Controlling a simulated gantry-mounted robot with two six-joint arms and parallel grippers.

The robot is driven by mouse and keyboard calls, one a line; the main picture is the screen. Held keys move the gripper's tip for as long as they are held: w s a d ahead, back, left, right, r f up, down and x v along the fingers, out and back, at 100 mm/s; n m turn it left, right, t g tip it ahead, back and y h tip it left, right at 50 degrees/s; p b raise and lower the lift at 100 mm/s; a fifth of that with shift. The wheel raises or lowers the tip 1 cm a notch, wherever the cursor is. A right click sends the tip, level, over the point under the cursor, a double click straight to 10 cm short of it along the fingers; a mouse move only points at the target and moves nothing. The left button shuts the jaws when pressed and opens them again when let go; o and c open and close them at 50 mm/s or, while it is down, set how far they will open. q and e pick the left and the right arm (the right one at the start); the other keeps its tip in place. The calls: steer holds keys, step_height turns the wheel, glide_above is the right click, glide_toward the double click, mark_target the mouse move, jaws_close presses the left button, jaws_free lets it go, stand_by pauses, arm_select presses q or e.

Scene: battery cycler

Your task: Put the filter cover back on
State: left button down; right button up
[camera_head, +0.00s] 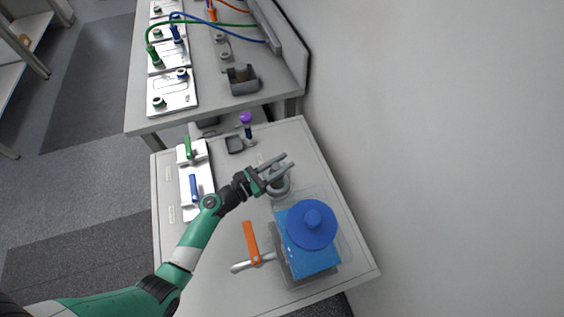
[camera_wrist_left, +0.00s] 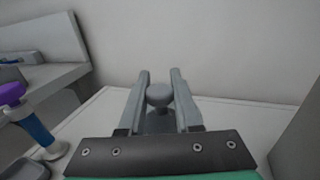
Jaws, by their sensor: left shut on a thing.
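My left gripper (camera_head: 277,168) reaches over the middle of the small table. In the left wrist view its two fingers (camera_wrist_left: 160,90) stand on either side of a grey round knob (camera_wrist_left: 159,96), shut on this grey knobbed piece. In the head view the grey piece (camera_head: 280,187) shows as a rounded shape just below the fingers, partly hidden by them. I cannot tell whether it touches the table. A blue round lid with a knob (camera_head: 312,224) sits on a blue block (camera_head: 312,262) at the right front. I cannot tell which piece is the filter cover. My right gripper is not in view.
An orange-handled tool (camera_head: 251,243) lies left of the blue block. White plates with green (camera_head: 187,148) and blue (camera_head: 193,188) handles lie at left. A purple-topped tool (camera_head: 247,125) stands at the back. A wall (camera_head: 430,120) borders the right side.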

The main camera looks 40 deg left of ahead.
arm_select(q)
steer(key=shift+c, duration=0.2)
jaws_free()
stand_by(0.4)
steer(key=shift+r+p, duration=3.55)
jaws_close()
steer(key=shift+f, duration=0.1)
